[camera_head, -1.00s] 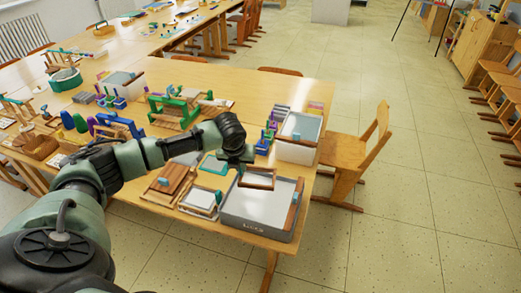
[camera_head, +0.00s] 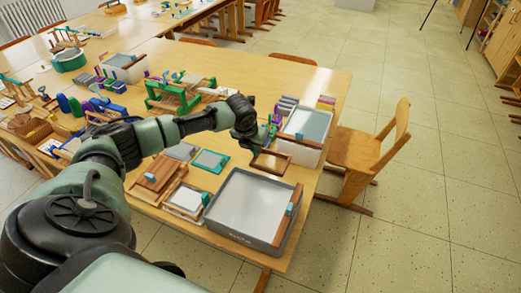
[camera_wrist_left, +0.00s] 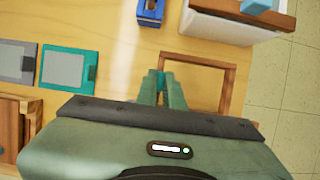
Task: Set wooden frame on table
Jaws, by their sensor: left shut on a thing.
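The wooden frame (camera_head: 272,173) is a small brown rectangle with an open middle. In the head view it lies roughly flat at the table's right part, between the grey tray and the white bin. My left gripper (camera_head: 252,148) is shut on the frame's near left side. In the left wrist view the frame (camera_wrist_left: 229,88) extends right from the gripper's fingertips (camera_wrist_left: 165,82), and wood tabletop shows through it. I cannot tell whether it touches the table (camera_head: 225,68). My right gripper is not in view.
A large grey tray (camera_head: 236,242) stands just in front of the frame, and a white bin (camera_head: 297,150) just behind it. A teal-edged panel (camera_head: 210,161) and a white-centred frame (camera_head: 186,199) lie to the left. A chair (camera_head: 370,150) stands right.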

